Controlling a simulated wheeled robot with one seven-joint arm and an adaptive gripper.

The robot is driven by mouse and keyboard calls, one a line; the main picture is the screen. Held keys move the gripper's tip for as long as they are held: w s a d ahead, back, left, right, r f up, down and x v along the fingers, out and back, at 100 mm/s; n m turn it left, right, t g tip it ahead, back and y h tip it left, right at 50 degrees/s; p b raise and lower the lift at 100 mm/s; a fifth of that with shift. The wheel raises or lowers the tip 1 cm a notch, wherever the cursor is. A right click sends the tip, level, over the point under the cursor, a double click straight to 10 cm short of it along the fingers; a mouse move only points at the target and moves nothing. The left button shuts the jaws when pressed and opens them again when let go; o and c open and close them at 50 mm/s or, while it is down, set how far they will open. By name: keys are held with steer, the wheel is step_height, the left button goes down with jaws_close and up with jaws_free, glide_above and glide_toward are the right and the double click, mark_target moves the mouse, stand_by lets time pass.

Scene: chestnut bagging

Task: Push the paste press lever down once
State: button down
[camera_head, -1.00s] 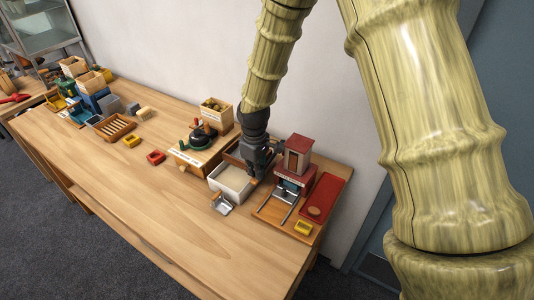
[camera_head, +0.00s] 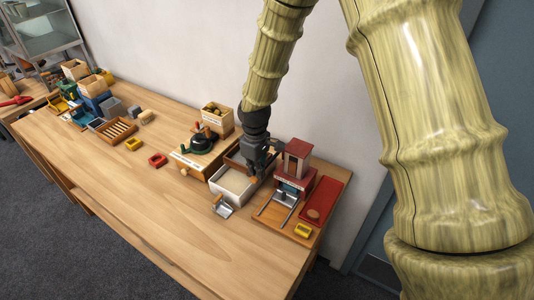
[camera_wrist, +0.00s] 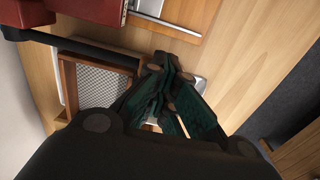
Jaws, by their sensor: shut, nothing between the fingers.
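The paste press (camera_head: 297,160) is a red tower with a small box top at the right end of the table, and its red body shows at the upper left of the wrist view (camera_wrist: 90,15). A dark bar (camera_wrist: 85,50), which looks like its lever, runs from the red body toward my fingers in the wrist view. My gripper (camera_head: 256,175) is shut and empty, low and just left of the press, above the white-lined tray. Its dark green fingers (camera_wrist: 165,88) appear close to the bar's end; whether they touch is unclear.
A white-lined wooden tray (camera_head: 217,186) is below my gripper, with a metal scoop (camera_head: 223,209) in front. A box with a black crank device (camera_head: 183,163) stands left. The table's front middle is clear.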

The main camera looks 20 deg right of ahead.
steer(key=shift+d+r+p, duration=0.15)
steer(key=shift+r+p, duration=0.95)
steer(key=shift+r, duration=0.6)
steer(key=shift+d+r+p, duration=0.1)
steer(key=shift+r+p, duration=1)
steer(key=shift+r, duration=0.55)
step_height(320, 180, up, 5)
steer(key=shift+p, duration=0.9)
